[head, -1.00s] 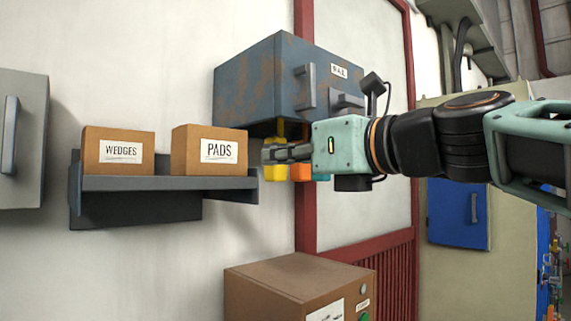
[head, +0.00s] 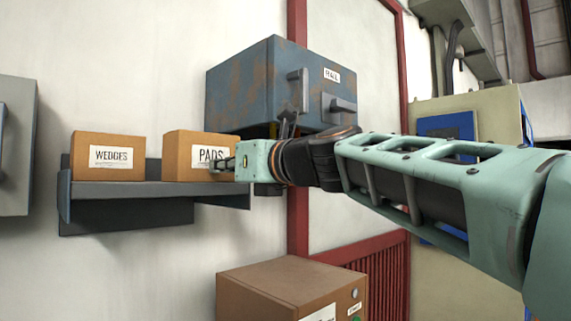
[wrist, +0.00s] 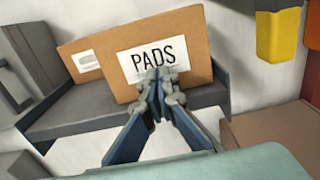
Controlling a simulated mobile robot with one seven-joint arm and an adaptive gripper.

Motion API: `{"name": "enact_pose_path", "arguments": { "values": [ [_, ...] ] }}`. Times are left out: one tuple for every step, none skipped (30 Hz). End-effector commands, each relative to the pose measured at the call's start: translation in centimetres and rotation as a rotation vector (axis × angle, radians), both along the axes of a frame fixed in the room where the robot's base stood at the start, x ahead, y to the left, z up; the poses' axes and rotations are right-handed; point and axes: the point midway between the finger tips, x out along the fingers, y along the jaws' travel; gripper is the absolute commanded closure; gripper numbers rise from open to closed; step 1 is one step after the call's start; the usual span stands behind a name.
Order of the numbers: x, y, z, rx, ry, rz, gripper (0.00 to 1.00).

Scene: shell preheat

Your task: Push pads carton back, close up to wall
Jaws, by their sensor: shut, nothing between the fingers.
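The pads carton (head: 181,157) is a brown box with a white PADS label, on the right part of a grey wall shelf (head: 130,188). It also shows in the wrist view (wrist: 191,37), upright on the shelf. My gripper (head: 222,163) is shut and empty, its fingertips right at the carton's front face. In the wrist view the fingertips (wrist: 158,76) overlap the lower part of the label. I cannot tell for sure whether they touch. The gap between the carton's back and the wall (head: 150,60) is hidden.
The wedges carton (head: 108,150) stands left of the pads carton on the same shelf. A blue-grey rusted cabinet (head: 240,88) hangs on the wall just above and right. Yellow (wrist: 277,35) and orange things hang below it. A brown box (head: 275,285) stands lower right.

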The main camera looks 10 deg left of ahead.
Motion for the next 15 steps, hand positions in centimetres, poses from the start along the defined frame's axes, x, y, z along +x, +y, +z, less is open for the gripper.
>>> {"name": "enact_pose_path", "arguments": {
  "values": [
    [0.11, 0.17, 0.04, -0.001, -0.001, 0.0, 1.0],
    [0.15, 0.21, 0.04, 0.0, -0.001, 0.0, 1.0],
    [0.18, 0.24, 0.05, 0.0, -0.001, 0.0, 1.0],
    [0.19, 0.25, 0.05, 0.0, -0.001, 0.0, 1.0],
    [0.19, 0.24, 0.05, 0.0, -0.001, 0.0, 1.0],
    [0.19, 0.24, 0.05, 0.0, -0.001, 0.0, 1.0],
    [0.19, 0.23, 0.04, 0.0, -0.001, 0.0, 1.0],
    [0.19, 0.23, 0.04, 0.0, -0.001, 0.0, 1.0],
    [0.18, 0.23, 0.03, 0.0, -0.001, 0.0, 1.0],
    [0.18, 0.23, 0.03, 0.0, -0.001, 0.0, 1.0],
    [0.18, 0.23, 0.03, 0.001, -0.001, 0.0, 1.0],
    [0.21, 0.27, 0.04, 0.0, 0.0, 0.0, 1.0],
    [0.28, 0.34, 0.05, -0.001, -0.001, 0.0, 1.0],
    [0.41, 0.48, 0.08, -0.001, -0.001, 0.0, 1.0],
    [0.66, 0.76, 0.12, -0.001, 0.0, 0.0, 1.0]
  ]
}}
